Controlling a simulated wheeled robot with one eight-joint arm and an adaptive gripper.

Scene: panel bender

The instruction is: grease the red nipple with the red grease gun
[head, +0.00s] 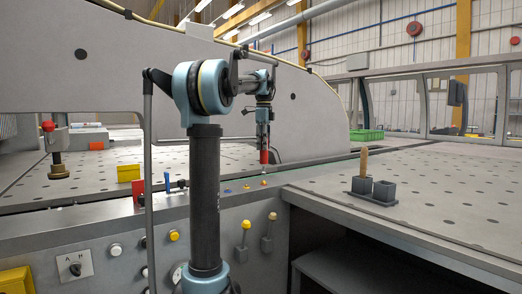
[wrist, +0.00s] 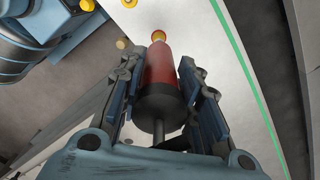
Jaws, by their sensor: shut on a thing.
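My gripper (head: 264,142) is shut on the red grease gun (head: 264,157), which hangs nose down above the grey ledge in the head view. In the wrist view the gun's red body (wrist: 160,66) sits between both fingers, with its dark collar towards the palm. An orange-yellow ring with a reddish centre shows at the gun's far end; I cannot tell whether it is the gun's tip or a fitting beyond it. In the head view a small orange-yellow fitting (head: 263,183) is on the ledge below the gun. I cannot make out a red nipple for certain.
A twin-cup holder (head: 385,191) with a wooden-handled tool stands on the right table. A yellow block (head: 129,173), a red piece (head: 140,186) and a blue piece (head: 167,182) are left of my arm. Knobs and buttons line the front panel.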

